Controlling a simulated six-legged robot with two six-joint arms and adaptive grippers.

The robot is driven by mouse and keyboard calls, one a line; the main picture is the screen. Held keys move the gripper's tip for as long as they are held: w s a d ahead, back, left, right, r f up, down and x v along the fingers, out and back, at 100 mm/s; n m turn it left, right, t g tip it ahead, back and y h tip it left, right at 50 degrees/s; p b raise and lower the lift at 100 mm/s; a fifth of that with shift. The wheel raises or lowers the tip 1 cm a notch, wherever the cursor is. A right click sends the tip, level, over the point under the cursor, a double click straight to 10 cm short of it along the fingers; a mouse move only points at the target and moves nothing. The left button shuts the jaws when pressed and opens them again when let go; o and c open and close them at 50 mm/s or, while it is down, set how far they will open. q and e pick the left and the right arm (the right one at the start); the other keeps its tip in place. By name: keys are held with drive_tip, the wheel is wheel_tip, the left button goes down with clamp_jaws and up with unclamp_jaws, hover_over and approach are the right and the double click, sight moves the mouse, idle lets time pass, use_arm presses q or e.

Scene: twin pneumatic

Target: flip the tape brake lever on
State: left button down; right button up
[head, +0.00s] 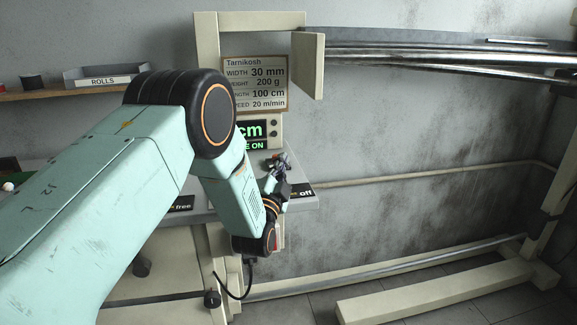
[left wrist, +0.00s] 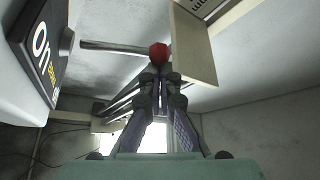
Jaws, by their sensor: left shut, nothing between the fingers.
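The lever shows in the left wrist view as a metal rod (left wrist: 115,47) with a red knob (left wrist: 158,50) at its end. The knob sits right at the fingertips of my left gripper (left wrist: 160,72); I cannot tell if they touch. The gripper is shut and empty. In the head view my left gripper (head: 279,164) is over the bench's right end, and my arm hides most of the lever there. An "off" label (head: 303,193) is right of the gripper in the head view. My right gripper is out of view.
A display (head: 254,133) with green text, partly hidden, ends in "E ON". A sign (head: 254,84) hangs above it, with a cream panel (head: 310,65) to its right. A "free" label (head: 180,204) is on the bench front. Long metal rails (head: 430,55) run right.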

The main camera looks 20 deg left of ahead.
use_arm(q)
drive_tip(key=shift+s+a, duration=0.2)
drive_tip(key=shift+a, duration=0.15)
drive_tip(key=shift+s+f, duration=0.1)
idle(0.4)
